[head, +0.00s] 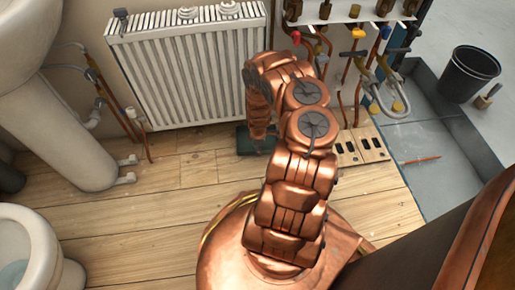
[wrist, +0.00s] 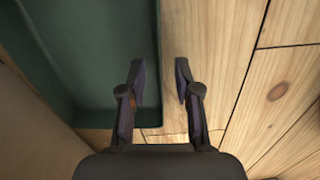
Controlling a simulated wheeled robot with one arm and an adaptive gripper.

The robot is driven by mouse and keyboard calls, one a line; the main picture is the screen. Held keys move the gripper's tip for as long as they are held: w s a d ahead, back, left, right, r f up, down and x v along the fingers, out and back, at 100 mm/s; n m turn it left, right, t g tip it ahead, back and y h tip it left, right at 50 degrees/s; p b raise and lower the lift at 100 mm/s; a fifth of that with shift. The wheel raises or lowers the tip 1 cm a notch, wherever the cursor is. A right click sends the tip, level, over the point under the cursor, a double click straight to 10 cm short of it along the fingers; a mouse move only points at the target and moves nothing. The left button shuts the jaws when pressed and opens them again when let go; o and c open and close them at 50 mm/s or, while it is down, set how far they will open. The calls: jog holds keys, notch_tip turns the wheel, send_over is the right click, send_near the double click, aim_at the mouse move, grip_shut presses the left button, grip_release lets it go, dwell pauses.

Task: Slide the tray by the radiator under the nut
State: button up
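The dark green tray (head: 243,141) lies on the wooden floor below the right end of the radiator (head: 190,75), partly hidden by my arm. In the wrist view the tray (wrist: 95,60) fills the left side, with its right wall running up the middle. My gripper (wrist: 160,75) is open. Its left finger is over the inside of the tray and its right finger is over the floor outside, with the wall between them. I cannot tell whether either finger touches the wall. A valve with an orange-brown nut (head: 131,113) is at the radiator's lower left corner.
Bare floorboards (head: 195,172) lie left of the tray, below the radiator. A sink pedestal (head: 75,150) and a toilet (head: 30,245) stand at the left. Socket plates (head: 360,147) and pipes are at the right, with a black bucket (head: 470,73) beyond.

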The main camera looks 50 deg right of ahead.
jog(key=shift+f+b, duration=0.6)
jog(key=shift+f, duration=0.55)
jog(key=shift+c, duration=0.2)
grip_shut()
jog(key=c, duration=0.5)
grip_release()
